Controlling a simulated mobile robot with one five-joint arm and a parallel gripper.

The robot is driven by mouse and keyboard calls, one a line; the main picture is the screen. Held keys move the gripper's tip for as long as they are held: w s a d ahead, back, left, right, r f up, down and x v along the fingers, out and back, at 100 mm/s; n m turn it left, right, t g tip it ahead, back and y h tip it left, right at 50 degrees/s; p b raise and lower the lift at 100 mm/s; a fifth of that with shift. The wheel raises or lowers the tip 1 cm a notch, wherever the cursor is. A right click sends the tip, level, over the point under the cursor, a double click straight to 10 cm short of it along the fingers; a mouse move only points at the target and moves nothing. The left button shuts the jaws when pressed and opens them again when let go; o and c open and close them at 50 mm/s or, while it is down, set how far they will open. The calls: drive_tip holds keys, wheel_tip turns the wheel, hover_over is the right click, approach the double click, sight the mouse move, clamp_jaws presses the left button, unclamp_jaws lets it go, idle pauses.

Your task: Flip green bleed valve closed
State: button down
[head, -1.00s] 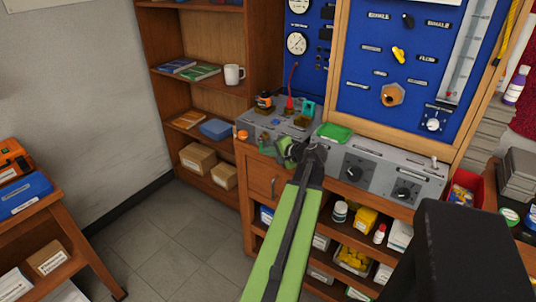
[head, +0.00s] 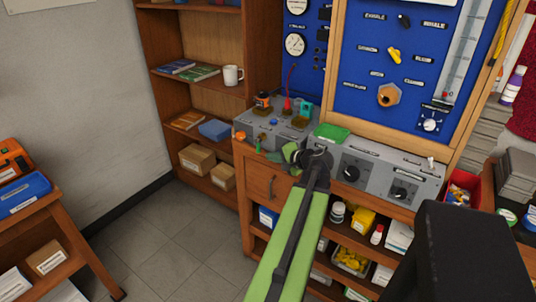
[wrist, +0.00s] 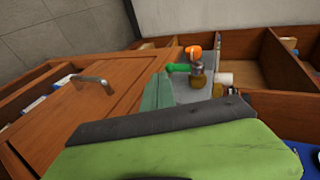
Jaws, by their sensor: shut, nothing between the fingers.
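The green bleed valve lever (head: 258,146) shows at the front left of the grey bench unit, beside a small brass-coloured fitting. In the wrist view the green lever (wrist: 178,67) sticks out to the left from its metal valve body (wrist: 198,73), toward the cabinet front. My gripper (head: 276,157) is just right of the lever in the head view, at the unit's front edge. It is shut and empty. In the wrist view my green fingertip (wrist: 157,91) is close below the lever; I cannot tell whether they touch.
An orange knob (head: 240,135) sits left of the valve, and it also shows in the wrist view (wrist: 193,50). A green tray (head: 331,132) lies on the unit to the right. The wooden cabinet door (head: 268,180) is below. Floor to the left is clear.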

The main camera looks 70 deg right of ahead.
drive_tip(key=s+a, duration=0.3)
drive_tip(key=s, duration=0.6)
drive_tip(key=shift+a, duration=0.4)
